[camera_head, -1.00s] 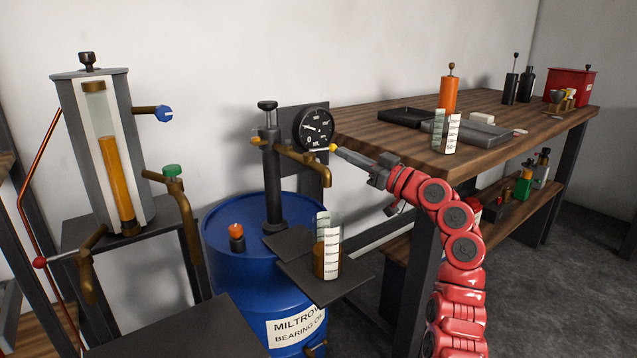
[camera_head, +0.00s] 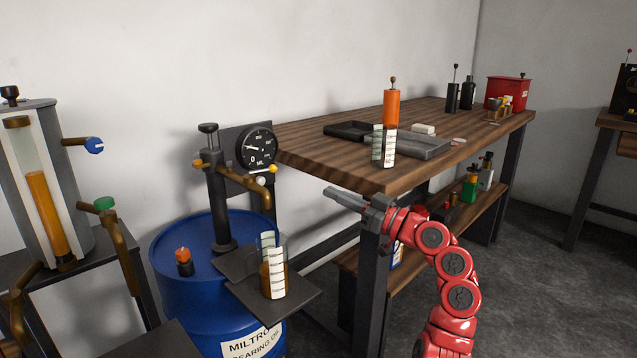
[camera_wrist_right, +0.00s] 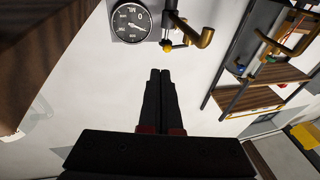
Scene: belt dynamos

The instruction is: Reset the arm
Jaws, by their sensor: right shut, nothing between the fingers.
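My right gripper (camera_head: 345,198) is at the end of my red right arm, in the air in front of the workbench's near left leg. Its fingers are shut and empty and point left. In the right wrist view my right gripper (camera_wrist_right: 160,75) shows its two dark fingers close together with nothing between them. My left arm and gripper are not in view.
A measuring beaker (camera_head: 273,272) with brown liquid stands on the dark plate by the blue oil drum (camera_head: 175,310). Above are a dial gauge (camera_head: 257,147) and brass spout. The wooden workbench (camera_head: 310,145) carries an orange cylinder (camera_head: 391,108) and another beaker (camera_head: 388,150).

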